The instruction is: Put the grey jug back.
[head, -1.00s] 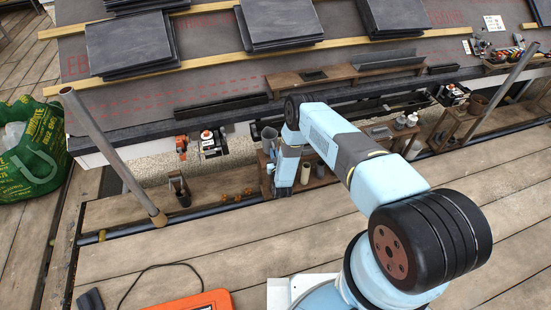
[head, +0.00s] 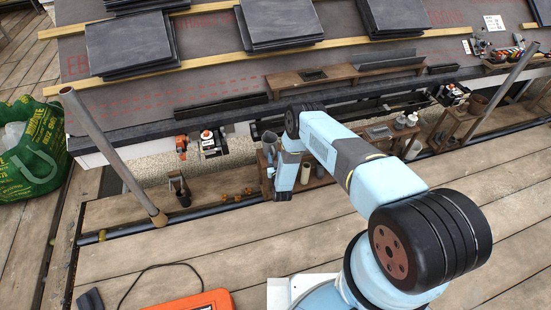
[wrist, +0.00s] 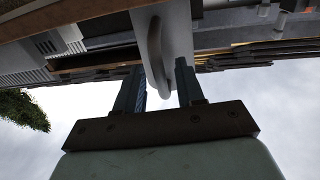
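In the wrist view the grey jug (wrist: 177,40) is in front of my gripper (wrist: 160,68), with its curved handle toward me. The handle reaches between the two dark fingertips, which stand apart with a visible gap on each side. In the head view a grey vessel, which looks like the same jug (head: 269,140), shows just left of my wrist, at the wooden rack below the roof edge. What the jug's base rests on is hidden.
A red-topped device (head: 210,143) hangs at the eave to the left. A slanted grey pole (head: 112,155) stands further left. The plank deck (head: 190,245) in front is mostly clear.

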